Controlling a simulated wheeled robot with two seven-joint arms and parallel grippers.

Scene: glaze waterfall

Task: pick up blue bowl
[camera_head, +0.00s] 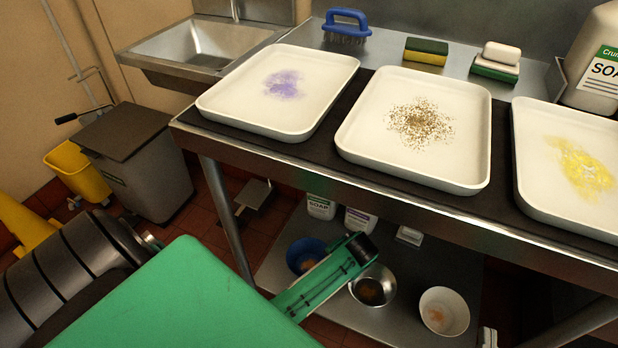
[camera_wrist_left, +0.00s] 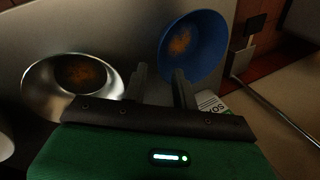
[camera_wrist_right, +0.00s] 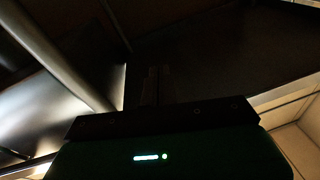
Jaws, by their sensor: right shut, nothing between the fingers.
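The blue bowl (camera_head: 303,251) stands on the lower shelf under the counter, with brown residue inside. A green part of my arm covers some of its right side in the head view. The blue bowl also shows in the left wrist view (camera_wrist_left: 203,55), just beyond my left gripper (camera_wrist_left: 160,70). That gripper is open and empty, its right finger overlapping the bowl's near left rim in the picture. I cannot tell whether they touch. My right gripper (camera_wrist_right: 153,72) is shut and empty in a dark area, with no bowl in its view.
A metal bowl (camera_head: 385,287) and a white bowl (camera_head: 444,312) stand on the shelf to the right of the blue bowl. Soap bottles (camera_head: 321,207) stand behind. The counter edge (camera_head: 330,186) overhangs the shelf, and a table leg (camera_head: 226,220) stands at left.

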